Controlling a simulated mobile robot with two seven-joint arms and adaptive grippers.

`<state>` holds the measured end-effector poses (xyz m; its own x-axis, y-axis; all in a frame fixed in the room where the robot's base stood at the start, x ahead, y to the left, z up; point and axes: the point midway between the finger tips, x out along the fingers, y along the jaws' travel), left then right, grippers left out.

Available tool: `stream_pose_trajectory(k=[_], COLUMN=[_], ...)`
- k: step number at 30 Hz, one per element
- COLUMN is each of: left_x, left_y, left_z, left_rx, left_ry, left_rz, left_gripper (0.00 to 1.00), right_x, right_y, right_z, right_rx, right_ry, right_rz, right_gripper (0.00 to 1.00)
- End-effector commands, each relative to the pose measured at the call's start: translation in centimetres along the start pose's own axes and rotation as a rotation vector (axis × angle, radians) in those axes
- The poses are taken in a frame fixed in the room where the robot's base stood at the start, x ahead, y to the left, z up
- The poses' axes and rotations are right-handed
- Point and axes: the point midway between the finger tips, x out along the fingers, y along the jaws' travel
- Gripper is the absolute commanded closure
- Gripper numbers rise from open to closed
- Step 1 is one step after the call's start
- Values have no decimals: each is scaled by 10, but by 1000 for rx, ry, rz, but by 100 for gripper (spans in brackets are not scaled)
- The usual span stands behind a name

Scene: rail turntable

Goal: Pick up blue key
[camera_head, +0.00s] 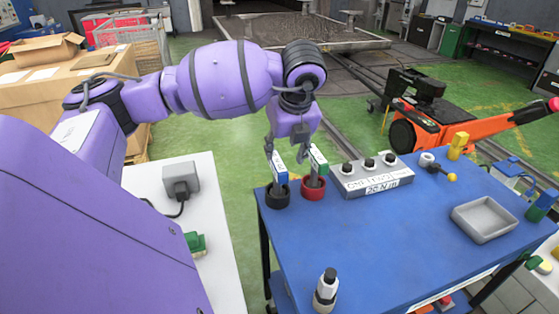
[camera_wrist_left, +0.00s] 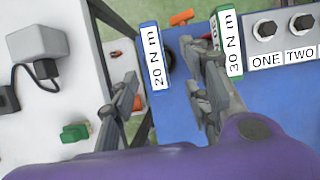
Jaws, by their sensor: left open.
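The blue key (camera_head: 279,170), with a white label reading 20 N m in the left wrist view (camera_wrist_left: 153,58), stands upright in a black round holder (camera_head: 278,198) at the table's left corner. A green key (camera_head: 318,160), labelled 30 N m, stands beside it in a red holder (camera_head: 313,190). My left gripper (camera_head: 288,147) is open, above and around the blue key's top. In the left wrist view the blue key lies between the spread fingers, apparently untouched. The right finger is close to the green key and partly covers it. My right gripper is not in view.
The blue table (camera_head: 390,250) also holds a grey button box (camera_head: 370,178), a grey tray (camera_head: 484,219), a yellow piece (camera_head: 457,146) and a dark-and-white bottle-like object (camera_head: 326,291). A white surface (camera_head: 215,250) lies left. An orange machine (camera_head: 450,125) stands behind. The table's middle is clear.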

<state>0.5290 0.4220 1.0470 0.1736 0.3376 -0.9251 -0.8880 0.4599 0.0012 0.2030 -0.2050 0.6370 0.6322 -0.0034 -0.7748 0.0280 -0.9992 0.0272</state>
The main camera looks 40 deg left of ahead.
Motion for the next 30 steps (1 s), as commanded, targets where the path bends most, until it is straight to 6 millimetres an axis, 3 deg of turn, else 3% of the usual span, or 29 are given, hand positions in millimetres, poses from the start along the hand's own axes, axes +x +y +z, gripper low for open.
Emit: stream_pose_trajectory(k=[11, 19, 27, 30], left_x=[36, 74, 78, 78], left_y=[3, 6, 6, 6], left_z=[1, 3, 3, 3], left_rx=[-1, 0, 1, 1], left_ry=[2, 1, 0, 0], left_rz=[2, 0, 0, 0], left_gripper=[56, 56, 56, 67], right_x=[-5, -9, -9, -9], right_y=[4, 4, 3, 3], right_z=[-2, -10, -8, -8], right_rx=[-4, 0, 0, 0], right_ry=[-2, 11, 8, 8], right_rz=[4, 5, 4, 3], right_gripper=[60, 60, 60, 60])
